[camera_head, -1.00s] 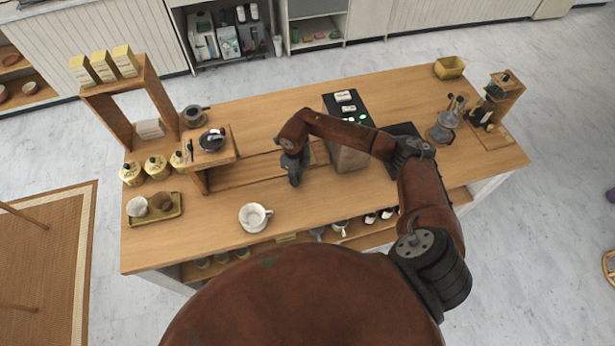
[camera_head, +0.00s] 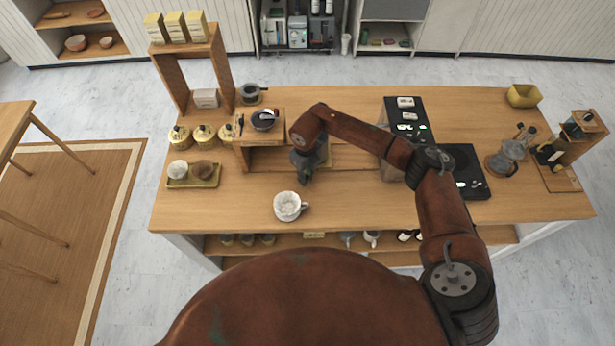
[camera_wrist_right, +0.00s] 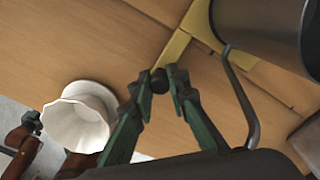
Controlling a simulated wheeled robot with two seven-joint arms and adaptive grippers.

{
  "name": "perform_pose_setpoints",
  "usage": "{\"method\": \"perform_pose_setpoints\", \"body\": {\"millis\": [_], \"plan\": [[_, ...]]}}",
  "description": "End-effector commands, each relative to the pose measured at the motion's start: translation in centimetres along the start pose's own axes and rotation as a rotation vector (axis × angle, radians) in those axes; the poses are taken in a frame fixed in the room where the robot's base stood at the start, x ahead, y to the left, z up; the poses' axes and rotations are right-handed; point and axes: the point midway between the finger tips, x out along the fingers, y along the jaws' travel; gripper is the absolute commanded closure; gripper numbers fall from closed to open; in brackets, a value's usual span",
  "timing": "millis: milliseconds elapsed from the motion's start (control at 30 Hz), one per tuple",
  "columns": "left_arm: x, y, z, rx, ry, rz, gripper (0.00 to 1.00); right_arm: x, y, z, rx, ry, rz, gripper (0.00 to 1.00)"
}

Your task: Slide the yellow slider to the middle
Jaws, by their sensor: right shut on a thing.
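The yellow slider (camera_head: 326,154) shows as a yellow strip beside my right wrist on the wooden counter, mostly hidden by the arm in the head view. In the right wrist view it is a flat yellow bar (camera_wrist_right: 172,48) lying against the wood, with a small dark round knob (camera_wrist_right: 160,82) by its near end. My right gripper (camera_head: 304,178) points down over the counter. Its green fingertips (camera_wrist_right: 160,86) are closed around the knob in the right wrist view. My left gripper is not seen.
A white cup (camera_head: 288,206) stands close in front of my right gripper, also in the wrist view (camera_wrist_right: 76,124). A small wooden stand (camera_head: 244,158) with a dark dish is at left.

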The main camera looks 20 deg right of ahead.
Motion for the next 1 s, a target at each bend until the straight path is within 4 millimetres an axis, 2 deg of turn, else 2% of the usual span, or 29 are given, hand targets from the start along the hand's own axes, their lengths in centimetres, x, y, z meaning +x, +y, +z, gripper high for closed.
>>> {"method": "perform_pose_setpoints", "body": {"millis": [100,133,400,733,867,1000], "plan": [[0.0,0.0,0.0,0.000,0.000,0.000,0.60,-0.1,-0.1,0.1,0.001,-0.003,-0.001,1.00],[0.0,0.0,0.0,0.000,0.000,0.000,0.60,-0.1,-0.1,0.1,0.001,-0.003,-0.001,0.84],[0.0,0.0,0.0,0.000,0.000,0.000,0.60,-0.1,-0.1,0.0,0.000,-0.001,-0.001,0.67],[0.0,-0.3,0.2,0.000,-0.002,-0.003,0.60,-0.5,-0.1,0.1,0.000,-0.002,-0.001,0.67],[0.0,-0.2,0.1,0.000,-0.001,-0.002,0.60,-2.3,-0.1,0.1,-0.001,-0.004,-0.001,0.67],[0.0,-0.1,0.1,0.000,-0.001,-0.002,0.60,-5.2,-0.1,0.1,-0.001,-0.005,-0.003,0.67]]}}
